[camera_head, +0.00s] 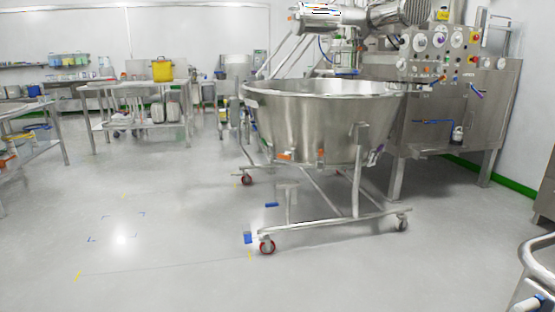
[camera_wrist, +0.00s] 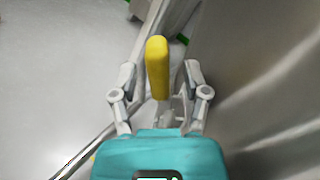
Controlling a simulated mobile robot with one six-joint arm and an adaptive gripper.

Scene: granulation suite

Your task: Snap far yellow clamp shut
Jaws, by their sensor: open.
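In the wrist view a yellow clamp handle (camera_wrist: 157,68) stands out in the middle, a rounded bar running up the picture. My gripper (camera_wrist: 160,75) is open, with one finger on each side of the handle and a gap visible on both sides. The handle's lower end meets grey metal parts between the fingers; whether the clamp is open or closed cannot be told. In the head view the large steel bowl (camera_head: 322,115) stands on a wheeled frame. I cannot make out the yellow clamp or my gripper there.
In the wrist view a curved steel wall (camera_wrist: 265,85) fills the right side, close to the right finger. In the head view a steel control cabinet (camera_head: 445,110) stands behind the bowl. A table with a yellow container (camera_head: 162,71) is at the back left. The floor (camera_head: 150,220) at left is clear.

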